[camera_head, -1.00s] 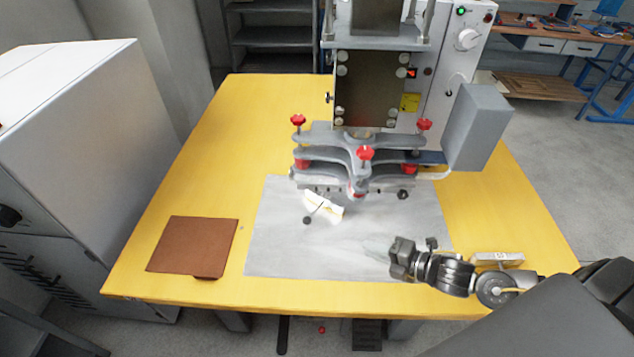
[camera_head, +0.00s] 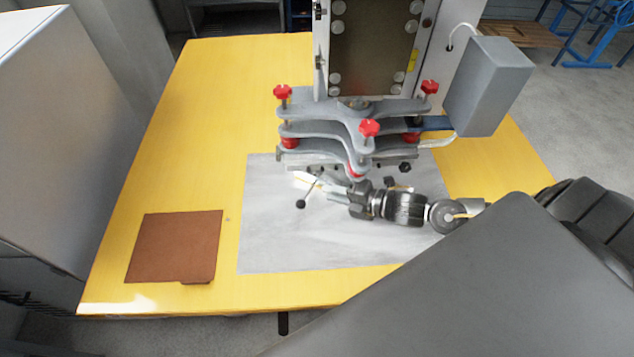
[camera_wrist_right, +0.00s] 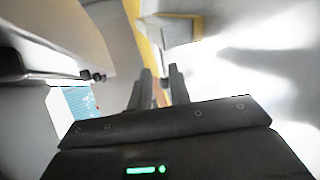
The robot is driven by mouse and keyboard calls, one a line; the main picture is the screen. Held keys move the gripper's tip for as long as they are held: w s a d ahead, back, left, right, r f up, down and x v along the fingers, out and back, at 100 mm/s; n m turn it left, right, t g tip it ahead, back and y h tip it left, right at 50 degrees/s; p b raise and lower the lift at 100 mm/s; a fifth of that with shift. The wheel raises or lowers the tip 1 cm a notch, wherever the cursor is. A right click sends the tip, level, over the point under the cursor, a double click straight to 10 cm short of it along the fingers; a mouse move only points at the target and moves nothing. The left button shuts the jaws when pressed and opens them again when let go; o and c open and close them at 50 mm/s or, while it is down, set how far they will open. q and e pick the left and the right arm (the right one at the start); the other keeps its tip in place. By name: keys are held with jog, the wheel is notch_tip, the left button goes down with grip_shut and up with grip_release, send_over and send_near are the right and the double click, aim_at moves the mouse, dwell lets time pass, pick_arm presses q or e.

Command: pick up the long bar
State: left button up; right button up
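No piece can be surely identified as the long bar. A small pale piece (camera_head: 306,178) lies at the front of the press fixture (camera_head: 350,125), partly hidden; its length cannot be told. My right gripper (camera_head: 332,188) reaches in from the right, its fingertips close beside this piece; contact cannot be told. In the right wrist view its two fingers (camera_wrist_right: 160,88) stand apart with a gap and nothing clearly between them. A thin dark lever with a black ball (camera_head: 301,204) is just left of the fingertips. My left gripper is not in view.
The fixture's grey plates and red knobs (camera_head: 369,128) hang close behind my right gripper. A grey mat (camera_head: 290,245) lies on the yellow table (camera_head: 215,110). A brown sheet (camera_head: 175,245) lies at left. A grey box (camera_head: 488,85) stands right of the fixture.

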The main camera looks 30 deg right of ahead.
aim_at(310, 191)
jog(key=shift+a, duration=0.1)
jog(key=b+x, duration=0.2)
jog(key=x, duration=0.1)
jog(key=shift+w+a+f, duration=0.1)
jog(key=shift+a+f, duration=0.2)
jog(key=shift+f, duration=0.05)
jog(key=shift+w+a+f+b, duration=0.2)
jog(key=shift+w+a+b, duration=0.2)
jog(key=shift+w, duration=0.2)
grip_shut()
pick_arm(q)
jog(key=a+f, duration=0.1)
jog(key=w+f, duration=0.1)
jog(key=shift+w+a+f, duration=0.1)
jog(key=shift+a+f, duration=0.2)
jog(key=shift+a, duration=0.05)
pick_arm(e)
jog(key=shift+r, duration=0.1)
